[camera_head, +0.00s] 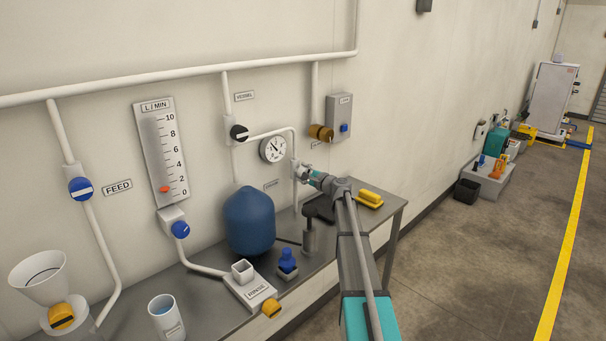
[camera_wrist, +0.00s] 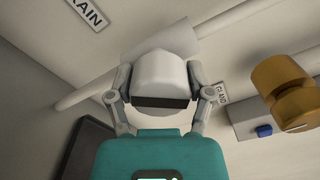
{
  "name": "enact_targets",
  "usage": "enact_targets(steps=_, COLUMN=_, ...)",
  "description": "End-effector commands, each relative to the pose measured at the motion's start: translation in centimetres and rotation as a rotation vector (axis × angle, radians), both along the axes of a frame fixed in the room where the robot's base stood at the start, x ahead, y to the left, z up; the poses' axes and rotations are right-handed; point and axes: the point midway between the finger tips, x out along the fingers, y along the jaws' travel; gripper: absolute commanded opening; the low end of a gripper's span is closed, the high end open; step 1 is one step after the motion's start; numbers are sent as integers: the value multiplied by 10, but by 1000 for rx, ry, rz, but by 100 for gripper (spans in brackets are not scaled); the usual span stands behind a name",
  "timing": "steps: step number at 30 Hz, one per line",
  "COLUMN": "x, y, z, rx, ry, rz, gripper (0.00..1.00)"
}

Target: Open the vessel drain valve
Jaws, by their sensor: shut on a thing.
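The vessel drain valve's white knob (camera_wrist: 160,72), with a dark band along its near edge, sits between the two grey fingers of my gripper (camera_wrist: 158,76) in the wrist view. The fingers press on its left and right sides. Behind it a white valve body (camera_wrist: 158,38) sits on a pipe, and a label ending in "RAIN" (camera_wrist: 84,12) is at upper left. In the head view my gripper (camera_head: 302,173) is at the drain pipe (camera_head: 295,144), below the round gauge (camera_head: 272,149). There my gripper hides most of the knob. The blue vessel (camera_head: 249,221) stands left of it.
An orange knob (camera_head: 321,132) and grey box (camera_head: 339,117) are on the wall to the upper right. Below, the steel table (camera_head: 394,213) bears a blue-topped item (camera_head: 288,262), a rinse box (camera_head: 250,289) and a yellow item (camera_head: 369,198).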

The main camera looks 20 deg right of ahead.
Motion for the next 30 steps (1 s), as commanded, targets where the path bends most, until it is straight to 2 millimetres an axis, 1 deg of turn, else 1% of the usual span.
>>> enact_targets(steps=12, x=1, y=2, z=-1, rx=-364, ry=-132, rz=3, gripper=20)
enact_targets(steps=18, x=1, y=2, z=-1, rx=-500, ry=-182, rz=4, gripper=20)
enact_targets(steps=24, x=1, y=3, z=-1, rx=-583, ry=-213, rz=5, gripper=20)
enact_targets(steps=30, x=1, y=3, z=-1, rx=-616, ry=-225, rz=5, gripper=20)
